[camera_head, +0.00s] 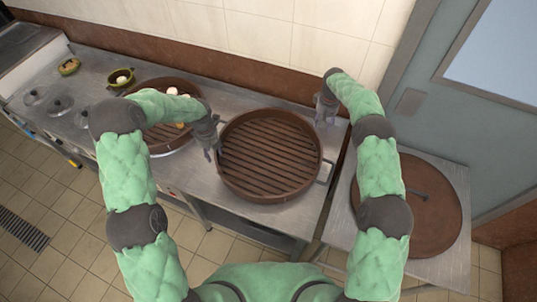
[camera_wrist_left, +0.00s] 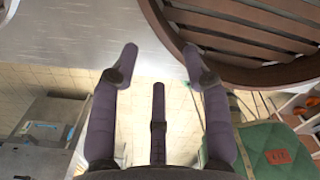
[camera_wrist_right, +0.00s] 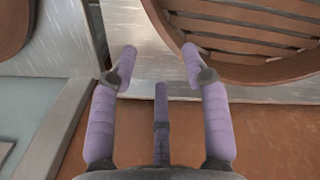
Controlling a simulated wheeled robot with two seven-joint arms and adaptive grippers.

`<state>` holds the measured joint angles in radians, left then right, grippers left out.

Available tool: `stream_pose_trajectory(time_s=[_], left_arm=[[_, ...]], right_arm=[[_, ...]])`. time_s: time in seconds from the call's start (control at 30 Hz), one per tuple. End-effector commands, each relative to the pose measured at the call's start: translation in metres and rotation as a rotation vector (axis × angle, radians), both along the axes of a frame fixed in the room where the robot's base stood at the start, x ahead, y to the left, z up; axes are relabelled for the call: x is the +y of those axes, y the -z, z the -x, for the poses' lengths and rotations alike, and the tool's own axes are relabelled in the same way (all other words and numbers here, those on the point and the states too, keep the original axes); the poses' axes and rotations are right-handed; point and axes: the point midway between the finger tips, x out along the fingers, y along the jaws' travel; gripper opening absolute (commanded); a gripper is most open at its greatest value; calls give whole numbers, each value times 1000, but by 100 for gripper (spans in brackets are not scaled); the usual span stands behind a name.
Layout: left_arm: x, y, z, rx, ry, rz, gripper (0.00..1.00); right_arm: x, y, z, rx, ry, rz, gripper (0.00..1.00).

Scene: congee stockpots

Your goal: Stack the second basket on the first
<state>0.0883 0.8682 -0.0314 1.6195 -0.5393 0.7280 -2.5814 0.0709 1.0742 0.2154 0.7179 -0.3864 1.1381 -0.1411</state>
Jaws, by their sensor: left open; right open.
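A round brown slatted basket (camera_head: 268,160) sits empty on the steel counter in the middle of the head view. A second brown basket (camera_head: 182,140) stands to its left, partly hidden by my left arm, with some food in it. My left gripper (camera_head: 213,150) is open beside the left rim of the slatted basket. In the left wrist view my gripper (camera_wrist_left: 160,58) has its fingers apart, with one tip close to the basket rim (camera_wrist_left: 185,52). My right gripper (camera_wrist_right: 157,55) is open by the far right rim (camera_wrist_right: 165,35); I cannot tell whether either touches.
A brown round lid (camera_head: 430,205) with a dark handle lies on the steel side table (camera_head: 455,270) at right. A tiled wall (camera_head: 260,38) runs behind.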

Motion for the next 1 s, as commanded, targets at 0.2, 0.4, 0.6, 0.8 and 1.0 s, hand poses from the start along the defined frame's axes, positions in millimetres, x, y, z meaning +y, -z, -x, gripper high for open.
stream_pose_trajectory(time_s=[0.2,0.4,0.6,0.8,1.0], left_arm=[[0,3,0,1,0,0,47],[0,26,1,4,-1,0,47],[0,60,1,3,0,1,47],[0,89,1,2,0,0,47],[0,104,0,0,-1,1,47]], right_arm=[[0,3,0,0,0,0,47],[0,26,1,3,0,0,47],[0,60,1,3,1,0,47],[0,89,0,1,0,0,47],[0,104,0,0,1,0,47]])
